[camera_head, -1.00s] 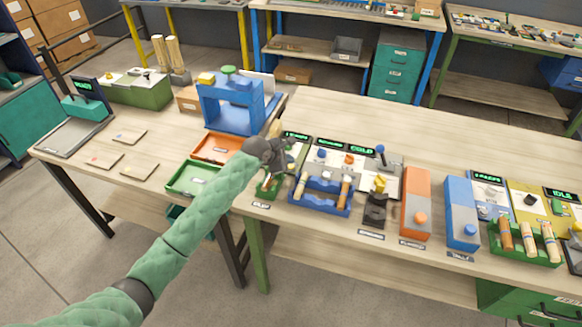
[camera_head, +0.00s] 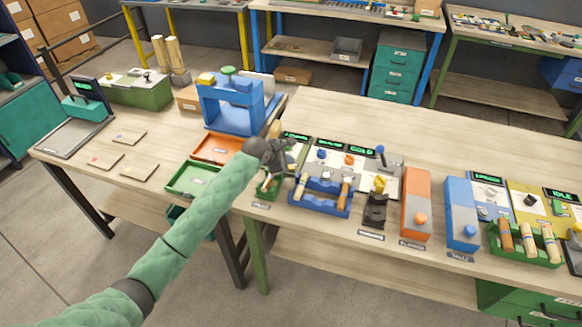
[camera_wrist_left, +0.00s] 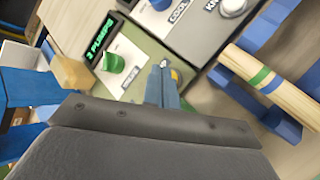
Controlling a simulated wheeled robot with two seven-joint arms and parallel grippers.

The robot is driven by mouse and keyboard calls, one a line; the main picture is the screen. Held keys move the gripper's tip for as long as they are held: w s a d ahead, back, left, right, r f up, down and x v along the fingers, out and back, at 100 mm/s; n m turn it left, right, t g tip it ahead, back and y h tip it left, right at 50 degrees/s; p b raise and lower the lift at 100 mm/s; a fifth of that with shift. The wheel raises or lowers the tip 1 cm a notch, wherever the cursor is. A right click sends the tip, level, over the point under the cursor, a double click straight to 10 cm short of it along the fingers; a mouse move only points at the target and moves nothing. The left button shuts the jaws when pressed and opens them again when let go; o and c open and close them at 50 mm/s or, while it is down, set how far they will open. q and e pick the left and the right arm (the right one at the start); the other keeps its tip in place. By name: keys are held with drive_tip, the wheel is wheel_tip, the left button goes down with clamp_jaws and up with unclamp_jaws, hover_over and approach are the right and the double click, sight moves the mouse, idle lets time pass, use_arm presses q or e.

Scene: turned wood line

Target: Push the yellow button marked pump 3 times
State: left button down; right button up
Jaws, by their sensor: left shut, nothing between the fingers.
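The pump panel is a green box with a lit display (camera_wrist_left: 101,39) that appears to read "3 PUMPS" in the left wrist view. A green knob (camera_wrist_left: 112,62) stands on its pale top. A small piece of the yellow button (camera_wrist_left: 175,75) shows right beside my fingertips; the fingers hide the rest. My left gripper (camera_wrist_left: 164,70) is shut and empty, its tips at the button. I cannot tell whether they touch it. In the head view my left gripper (camera_head: 283,160) covers most of the panel, and the display (camera_head: 296,136) shows behind it.
A blue rack (camera_head: 322,197) with wooden handles stands close right of the gripper. A blue press frame (camera_head: 232,106) stands behind left, with orange (camera_head: 196,157) and green (camera_head: 170,187) trays before it. Orange (camera_head: 416,195) and blue (camera_head: 460,205) boxes are further right.

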use_arm(q)
drive_tip(key=shift+f+p, duration=0.3)
drive_tip(key=shift+p, duration=0.1)
drive_tip(key=shift+f, duration=0.1)
use_arm(e)
drive_tip(key=shift+w+a+r, duration=0.1)
drive_tip(key=shift+a+r, duration=0.4)
drive_tip(key=shift+a, duration=0.15)
idle(0.7)
use_arm(q)
drive_tip(key=shift+f, duration=0.4)
use_arm(e)
drive_tip(key=shift+r, duration=0.1)
use_arm(q)
drive_tip(key=shift+r, duration=0.1)
use_arm(e)
drive_tip(key=shift+r, duration=0.1)
use_arm(q)
drive_tip(key=shift+r+p, duration=0.75)
drive_tip(key=shift+p, duration=0.45)
use_arm(e)
drive_tip(key=shift+r, duration=0.95)
